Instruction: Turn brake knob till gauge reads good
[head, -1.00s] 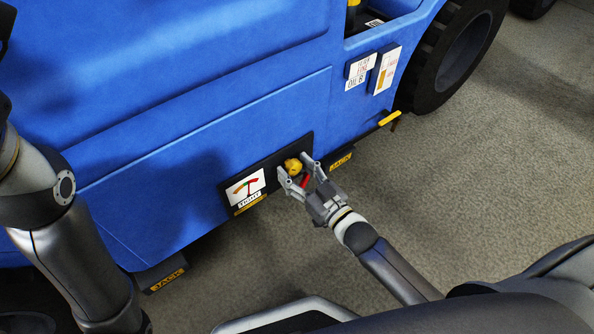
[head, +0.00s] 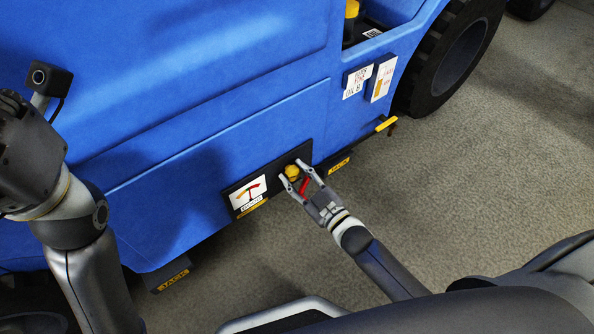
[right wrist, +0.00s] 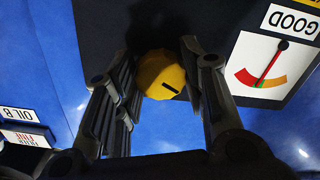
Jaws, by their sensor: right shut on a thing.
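The yellow brake knob (head: 292,172) sits on a black panel low on the blue machine's side. My right gripper (head: 295,171) is shut on it, one finger on each side. In the right wrist view the knob (right wrist: 163,75) shows a dark slot mark between the fingers. The white gauge (head: 248,193) is on the same panel, left of the knob in the head view. In the right wrist view the gauge (right wrist: 270,68) label reads GOOD and its needle points to the middle of the coloured arc. My left arm is at the left edge; its fingers are out of view.
The blue machine (head: 190,110) fills the upper left. Yellow-marked JACK blocks (head: 172,279) stick out below its side. A wheel (head: 455,55) and sign plates (head: 383,77) are to the right. A red piece (head: 304,185) shows between the right fingers. Bare floor lies right of the arm.

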